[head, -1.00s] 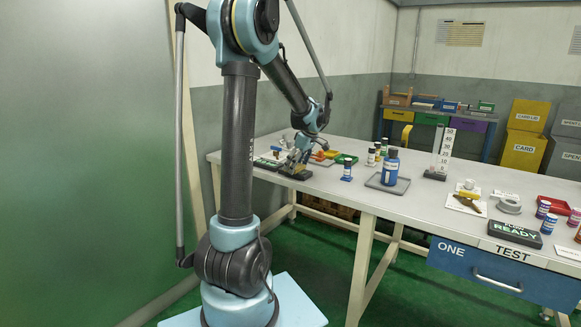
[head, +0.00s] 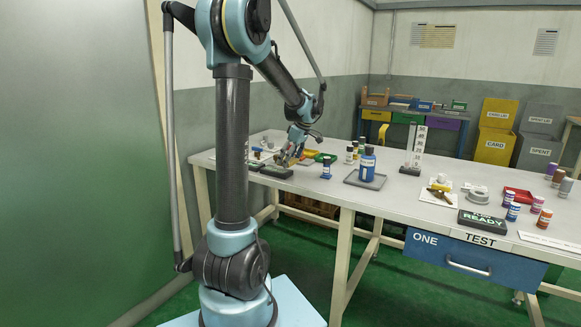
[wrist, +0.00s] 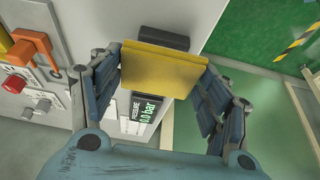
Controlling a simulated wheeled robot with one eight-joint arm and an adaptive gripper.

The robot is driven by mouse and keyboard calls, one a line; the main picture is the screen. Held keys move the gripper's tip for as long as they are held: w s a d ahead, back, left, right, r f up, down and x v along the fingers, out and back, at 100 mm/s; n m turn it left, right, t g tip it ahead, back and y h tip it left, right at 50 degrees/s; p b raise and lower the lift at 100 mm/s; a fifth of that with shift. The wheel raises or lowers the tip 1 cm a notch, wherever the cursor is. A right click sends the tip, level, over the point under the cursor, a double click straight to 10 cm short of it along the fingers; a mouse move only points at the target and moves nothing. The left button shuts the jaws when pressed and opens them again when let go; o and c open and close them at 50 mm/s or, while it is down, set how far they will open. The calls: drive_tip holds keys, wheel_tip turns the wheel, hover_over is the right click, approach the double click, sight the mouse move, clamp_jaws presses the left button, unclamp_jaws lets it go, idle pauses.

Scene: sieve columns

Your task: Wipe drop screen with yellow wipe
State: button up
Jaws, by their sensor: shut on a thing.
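In the wrist view, my gripper (wrist: 162,78) is shut on a yellow wipe (wrist: 160,72), a flat yellow pad across both fingers. A dark screen (wrist: 144,112) reading PRESSURE and 0.0 bar shows just below the wipe, partly covered by it. A dark block end (wrist: 161,37) shows beyond the wipe's far edge; I cannot tell whether it belongs to the same unit. In the head view, my gripper (head: 287,158) is low over the dark unit (head: 276,172) at the table's left part. Whether the wipe touches the screen cannot be told.
A control panel with a red knob (wrist: 15,83) and an orange fitting (wrist: 32,47) lies left of the gripper in the wrist view. On the table (head: 330,190), a blue bottle (head: 367,164) on a grey tray stands to the right. The table's front edge is close.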

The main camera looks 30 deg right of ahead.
drive_tip(key=shift+r, duration=2.3)
drive_tip(key=shift+s, duration=0.1)
